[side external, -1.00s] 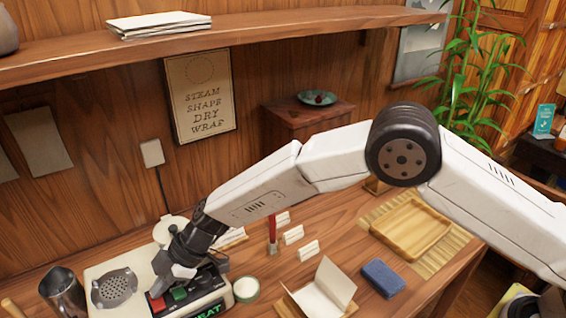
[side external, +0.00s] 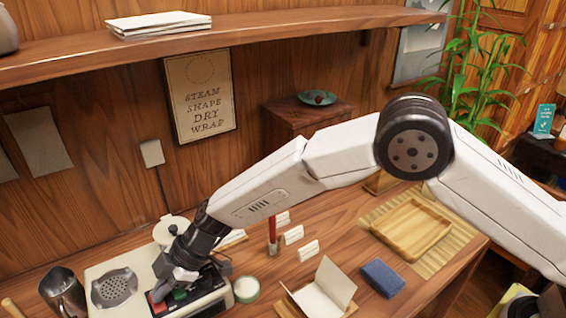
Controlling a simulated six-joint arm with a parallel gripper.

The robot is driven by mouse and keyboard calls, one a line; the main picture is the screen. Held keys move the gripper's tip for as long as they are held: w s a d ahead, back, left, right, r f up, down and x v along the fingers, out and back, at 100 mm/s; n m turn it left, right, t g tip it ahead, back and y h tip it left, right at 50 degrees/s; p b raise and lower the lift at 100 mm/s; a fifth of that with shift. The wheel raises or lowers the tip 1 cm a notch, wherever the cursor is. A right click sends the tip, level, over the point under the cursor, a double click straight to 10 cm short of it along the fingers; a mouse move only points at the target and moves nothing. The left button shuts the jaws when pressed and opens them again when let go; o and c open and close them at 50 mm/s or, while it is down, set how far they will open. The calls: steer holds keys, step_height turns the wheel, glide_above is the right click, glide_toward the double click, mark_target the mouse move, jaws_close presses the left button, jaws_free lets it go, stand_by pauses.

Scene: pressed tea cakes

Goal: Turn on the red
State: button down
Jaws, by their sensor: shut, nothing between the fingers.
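A cream appliance (side external: 102,275) stands at the front left of the table, with a round perforated plate (side external: 115,288) on its top. Its dark control panel carries a red switch (side external: 157,304) at the left and a green switch (side external: 179,294) to its right. My gripper (side external: 160,288) is shut and empty, pointing down over the panel at the red switch. Its tip is very close to the red switch; I cannot tell whether they touch. The gripper hides part of the panel, and the switch's setting cannot be read.
A metal jug (side external: 65,292) stands left of the appliance and a small white-filled cup (side external: 246,289) right of it. An upright red-handled tool (side external: 272,232), small white cards (side external: 309,250), an open booklet (side external: 325,292), a blue block (side external: 382,278) and a wooden tray (side external: 412,228) lie further right.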

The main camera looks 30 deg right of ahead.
steer(key=shift+s+r, duration=0.1)
steer(key=shift+r, duration=0.65)
step_height(320, 180, up, 2)
steer(key=shift+s+r, duration=0.15)
steer(key=v, duration=0.9)
steer(key=shift+s+d, duration=0.3)
steer(key=shift+d, duration=0.05)
steer(key=shift+r, duration=0.1)
steer(key=shift+w+r+t, duration=0.1)
steer(key=shift+w+t, duration=0.2)
steer(key=shift+w, duration=0.4)
